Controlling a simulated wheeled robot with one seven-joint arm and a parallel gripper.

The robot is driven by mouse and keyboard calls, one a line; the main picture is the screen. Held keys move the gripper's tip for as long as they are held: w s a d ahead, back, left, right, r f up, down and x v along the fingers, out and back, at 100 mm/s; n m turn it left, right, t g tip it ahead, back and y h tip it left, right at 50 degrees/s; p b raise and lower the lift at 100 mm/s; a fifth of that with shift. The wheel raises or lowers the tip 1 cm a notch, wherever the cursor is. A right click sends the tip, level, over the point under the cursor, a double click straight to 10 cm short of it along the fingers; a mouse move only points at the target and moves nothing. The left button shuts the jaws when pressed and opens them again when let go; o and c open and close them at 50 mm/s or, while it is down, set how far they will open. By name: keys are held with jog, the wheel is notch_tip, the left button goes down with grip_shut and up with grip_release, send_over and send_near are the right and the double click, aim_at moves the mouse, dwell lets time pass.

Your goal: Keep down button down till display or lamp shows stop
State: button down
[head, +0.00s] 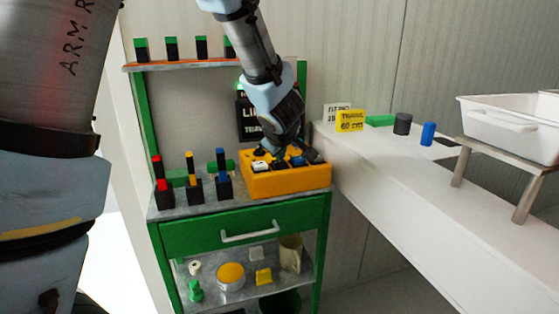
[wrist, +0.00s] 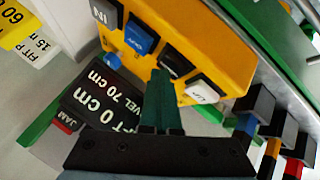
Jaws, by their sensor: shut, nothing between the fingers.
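My gripper (wrist: 162,75) is shut and empty. Its dark green fingertips are at a black button (wrist: 177,61) on the yellow control box (wrist: 236,50); I cannot tell whether they touch or press it. Beside it are a white button (wrist: 205,90) and a blue button (wrist: 140,36); their labels are too small to read surely, and no down label is legible. A red tag or lamp marked JAM (wrist: 64,123) is partly visible. In the head view, my gripper hides part of the box (head: 288,182).
The box sits on a green cart (head: 240,224) beside black blocks with red, yellow and blue posts (head: 194,185). A white bench (head: 400,170) to the right holds a yellow sign (head: 350,121), cylinders and a white tray (head: 510,125).

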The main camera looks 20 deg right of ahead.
aim_at(281, 164)
jog(key=shift+r+p, duration=0.65)
jog(key=shift+r, duration=0.05)
jog(key=shift+r, duration=0.1)
notch_tip(281, 164, up, 5)
jog(key=p, duration=0.5)
jog(key=shift+p, duration=0.35)
